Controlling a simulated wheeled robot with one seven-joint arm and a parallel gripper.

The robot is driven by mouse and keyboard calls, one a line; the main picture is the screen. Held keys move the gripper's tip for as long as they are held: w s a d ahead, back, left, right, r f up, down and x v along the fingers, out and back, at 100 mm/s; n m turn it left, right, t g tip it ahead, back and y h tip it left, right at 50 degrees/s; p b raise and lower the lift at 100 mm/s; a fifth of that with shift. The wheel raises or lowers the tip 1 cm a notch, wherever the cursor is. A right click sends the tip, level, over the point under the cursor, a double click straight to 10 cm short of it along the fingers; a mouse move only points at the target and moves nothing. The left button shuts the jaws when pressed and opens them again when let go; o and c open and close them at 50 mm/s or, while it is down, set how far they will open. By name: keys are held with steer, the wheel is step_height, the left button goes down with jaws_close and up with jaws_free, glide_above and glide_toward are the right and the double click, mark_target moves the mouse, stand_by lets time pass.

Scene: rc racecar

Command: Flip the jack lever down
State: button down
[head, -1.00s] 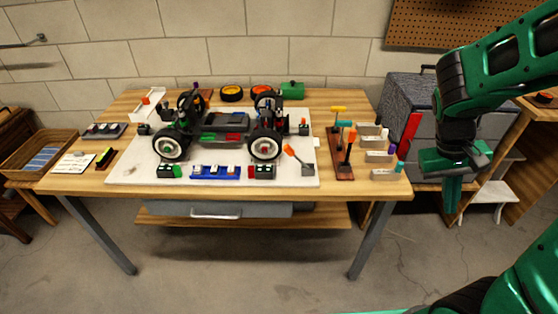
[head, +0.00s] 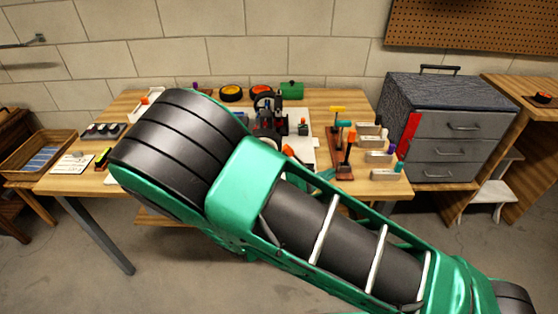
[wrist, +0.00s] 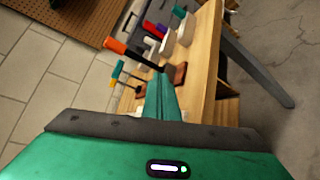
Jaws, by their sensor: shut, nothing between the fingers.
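The jack lever (head: 288,151) shows only its orange end above my arm in the head view; its lower part and base are hidden behind the arm. I cannot make the lever out in the wrist view. My gripper (wrist: 163,82) is shut and empty in the wrist view, its green fingers together, pointing toward the tool rack side of the table. In the head view my arm covers most of the gripper, so its gap to the lever cannot be told.
An upright orange-handled tool (wrist: 115,46) stands on a red-brown rack (head: 343,173) just beyond my fingers in the wrist view. Small white bins (head: 384,174) stand right of the rack. A grey drawer cabinet (head: 450,125) stands at right.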

mark_target(297, 159)
steer(key=s+a+f+n+t+y, duration=0.1)
steer(key=s+a+n+t+y, duration=0.1)
steer(key=a, duration=0.7)
steer(key=s+a+f+n+t+y, duration=0.1)
steer(key=s+a+n+t+y, duration=0.1)
steer(key=a+n+t+y, duration=0.3)
steer(key=a+n+t, duration=0.1)
steer(key=a+n, duration=0.2)
steer(key=a, duration=0.2)
steer(key=shift+a+f+t, duration=0.15)
steer(key=shift+f+t, duration=0.1)
steer(key=shift+t, duration=0.15)
steer(key=shift+s, duration=0.1)
steer(key=x, duration=0.9)
steer(key=shift+w, duration=0.3)
steer(key=shift+w+d+r, duration=0.15)
steer(key=shift+d+r, duration=0.65)
steer(key=shift+d, duration=0.1)
steer(key=shift+d+r, duration=0.55)
steer(key=shift+d, duration=0.2)
